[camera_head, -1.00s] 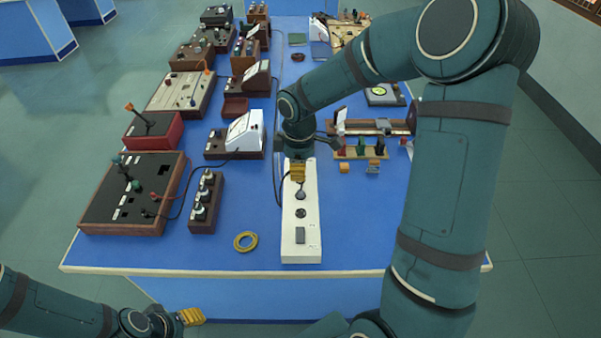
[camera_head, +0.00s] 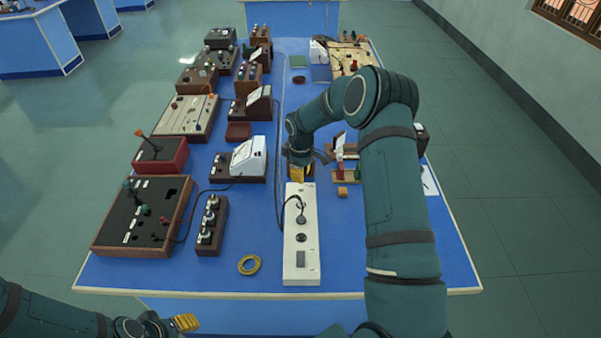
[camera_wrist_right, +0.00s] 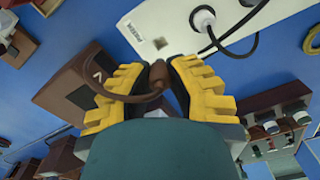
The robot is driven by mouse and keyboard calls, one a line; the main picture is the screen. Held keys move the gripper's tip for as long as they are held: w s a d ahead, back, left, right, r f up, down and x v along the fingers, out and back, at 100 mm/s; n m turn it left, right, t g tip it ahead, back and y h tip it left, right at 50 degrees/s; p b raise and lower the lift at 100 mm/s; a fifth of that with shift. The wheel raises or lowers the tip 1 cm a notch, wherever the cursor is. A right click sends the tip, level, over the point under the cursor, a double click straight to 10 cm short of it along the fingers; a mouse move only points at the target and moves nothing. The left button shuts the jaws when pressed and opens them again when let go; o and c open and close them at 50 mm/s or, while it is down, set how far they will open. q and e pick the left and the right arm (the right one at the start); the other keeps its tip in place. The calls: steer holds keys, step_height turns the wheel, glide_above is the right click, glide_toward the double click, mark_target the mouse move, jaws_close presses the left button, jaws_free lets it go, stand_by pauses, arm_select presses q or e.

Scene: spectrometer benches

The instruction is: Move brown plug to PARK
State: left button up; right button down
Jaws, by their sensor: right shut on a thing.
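My right gripper (camera_wrist_right: 158,84) is shut on the brown plug (camera_wrist_right: 157,76), whose brown cable (camera_wrist_right: 118,95) loops to the left in the right wrist view. In the head view this gripper (camera_head: 300,174) is just beyond the far end of the white power strip (camera_head: 302,262); the plug is hidden there. The strip shows in the right wrist view (camera_wrist_right: 165,22) with a black-cabled plug (camera_wrist_right: 203,18) in it and a bare square opening. I cannot read a PARK marking. My left gripper (camera_head: 186,322) is low at the left, off the bench; its jaw state is unclear.
A brown box (camera_wrist_right: 75,88) lies under the gripper's left side in the right wrist view. A white-faced meter (camera_head: 249,156) and a brown knob box (camera_head: 212,225) stand left of the strip. A yellow ring (camera_head: 249,264) lies near the front.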

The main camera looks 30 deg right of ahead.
mark_target(301, 186)
steer(key=shift+f+b, duration=1)
steer(key=shift+f, duration=1.05)
steer(key=shift+f+b, duration=0.75)
steer(key=shift+f, duration=0.25)
steer(key=c, duration=0.9)
jaws_free()
step_height(301, 186, up, 12)
